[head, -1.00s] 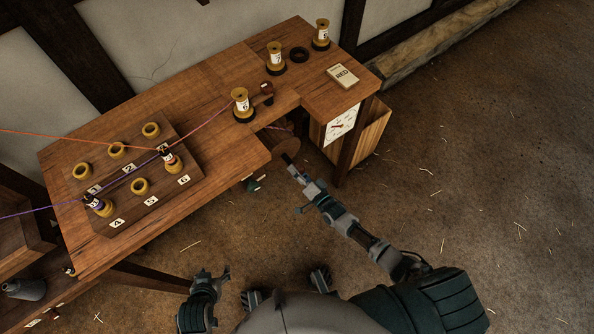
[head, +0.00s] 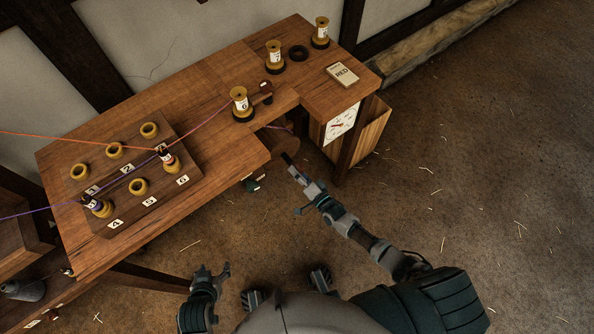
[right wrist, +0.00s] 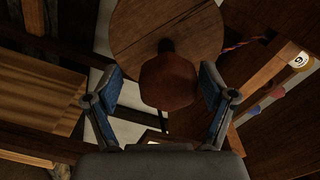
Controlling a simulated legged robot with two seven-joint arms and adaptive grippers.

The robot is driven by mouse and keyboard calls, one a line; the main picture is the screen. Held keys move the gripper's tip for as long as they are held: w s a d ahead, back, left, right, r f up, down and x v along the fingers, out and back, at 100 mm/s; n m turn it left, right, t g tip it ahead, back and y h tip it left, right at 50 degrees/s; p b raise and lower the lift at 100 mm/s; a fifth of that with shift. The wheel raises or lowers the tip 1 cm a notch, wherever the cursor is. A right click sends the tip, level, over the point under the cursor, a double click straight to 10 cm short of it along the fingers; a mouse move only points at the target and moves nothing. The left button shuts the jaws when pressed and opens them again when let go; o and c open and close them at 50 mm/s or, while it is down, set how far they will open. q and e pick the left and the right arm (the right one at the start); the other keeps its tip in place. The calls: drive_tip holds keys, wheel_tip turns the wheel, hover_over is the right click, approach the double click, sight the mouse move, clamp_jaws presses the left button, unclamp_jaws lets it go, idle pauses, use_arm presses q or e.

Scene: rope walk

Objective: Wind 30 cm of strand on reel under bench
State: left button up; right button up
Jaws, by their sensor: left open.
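The reel (head: 286,146) is partly hidden under the bench (head: 225,140); its round wooden flange (right wrist: 165,25) fills the top middle of the right wrist view. A brown knob (right wrist: 168,82) stands out before the flange, between the two blue-padded fingers of my right gripper (right wrist: 162,80). Gaps show on both sides of the knob, so this gripper is open. In the head view my right gripper (head: 294,170) is just in front of the reel. A red-purple strand (right wrist: 247,43) runs beside the flange. My left gripper (head: 214,277) is open and empty, low in front of the bench.
A pegged board (head: 135,172) with numbered places carries orange and purple strands. One strand passes by spool 6 (head: 240,103). The floor at right is clear.

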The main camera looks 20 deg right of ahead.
drive_tip(key=shift+r, duration=0.2)
drive_tip(key=shift+s, duration=0.1)
drive_tip(key=v, duration=1.1)
drive_tip(key=shift+s+d+f, duration=0.2)
drive_tip(key=shift+s+d, duration=0.05)
